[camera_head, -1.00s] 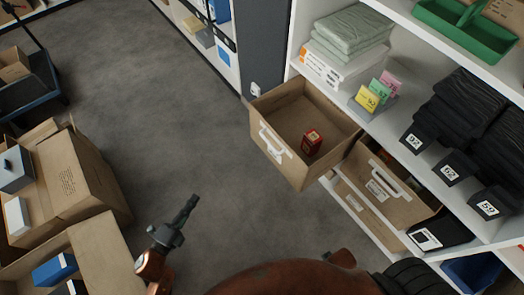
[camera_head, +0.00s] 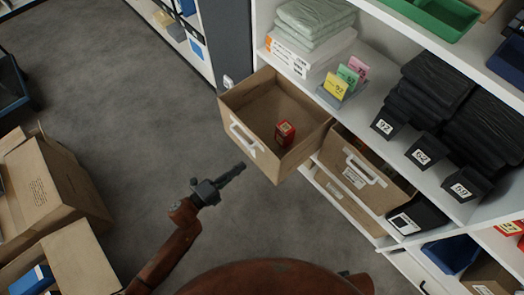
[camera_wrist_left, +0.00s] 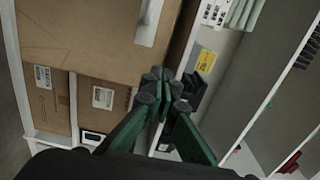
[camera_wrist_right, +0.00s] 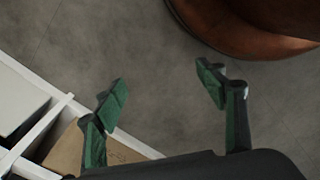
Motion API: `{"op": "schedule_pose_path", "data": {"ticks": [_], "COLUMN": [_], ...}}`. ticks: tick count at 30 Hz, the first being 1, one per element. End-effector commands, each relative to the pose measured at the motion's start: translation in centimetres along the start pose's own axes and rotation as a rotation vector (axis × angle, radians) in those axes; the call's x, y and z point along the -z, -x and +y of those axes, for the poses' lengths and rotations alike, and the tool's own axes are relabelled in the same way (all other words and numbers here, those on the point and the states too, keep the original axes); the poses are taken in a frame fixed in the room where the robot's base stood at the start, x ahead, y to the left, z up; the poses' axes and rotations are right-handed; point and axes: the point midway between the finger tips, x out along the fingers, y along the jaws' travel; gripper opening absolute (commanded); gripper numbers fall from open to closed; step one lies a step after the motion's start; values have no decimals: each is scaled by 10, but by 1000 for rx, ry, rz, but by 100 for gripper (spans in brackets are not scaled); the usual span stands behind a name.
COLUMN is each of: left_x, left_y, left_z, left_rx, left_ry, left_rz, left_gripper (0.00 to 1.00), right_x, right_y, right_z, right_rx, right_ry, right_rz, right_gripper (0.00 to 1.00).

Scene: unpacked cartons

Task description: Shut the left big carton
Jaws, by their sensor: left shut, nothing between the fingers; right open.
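The left big carton (camera_head: 240,145) is a brown open-topped box with a white handle, pulled well out of the shelf unit. A small red box (camera_head: 285,133) lies inside it. My left gripper (camera_head: 238,170) is shut and empty, in front of and below the carton's front face, apart from it in the head view. In the left wrist view the carton's brown side (camera_wrist_left: 85,35) is large at the upper left, beside the shut left fingertips (camera_wrist_left: 162,82). My right gripper (camera_wrist_right: 160,82) is open and empty above the grey floor, seen only in its own wrist view.
Another handled carton (camera_head: 368,175) sits to the right, less far out. The shelf (camera_head: 400,135) above holds number cards and black folded stacks. Open cartons (camera_head: 55,195) stand at the left. The grey floor (camera_head: 135,130) between is clear.

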Motion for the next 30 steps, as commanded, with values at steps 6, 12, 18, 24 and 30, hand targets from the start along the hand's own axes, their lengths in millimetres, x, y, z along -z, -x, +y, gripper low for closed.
{"op": "schedule_pose_path", "data": {"ticks": [6, 12, 18, 24, 30], "left_x": [1, 1, 1, 1, 1], "left_y": [-42, -75, -94, -100, -100], "left_z": [3, 4, 2, 1, 0], "left_rx": [1, 0, -1, -1, 0], "left_ry": [2, 2, 1, 0, 0], "left_rz": [5, 5, 4, 2, 3], "left_gripper": [0, 0, 0, 0, 0], "right_x": [1, 4, 17, 23, 24], "right_y": [37, 64, 54, 49, 49], "right_z": [-6, -13, -21, -25, -25], "right_rx": [11, 28, 50, 60, 60], "right_ry": [-4, -4, 5, 7, 7], "right_rz": [-3, 11, 63, 88, 89], "right_gripper": [66, 66, 66, 66, 66]}}
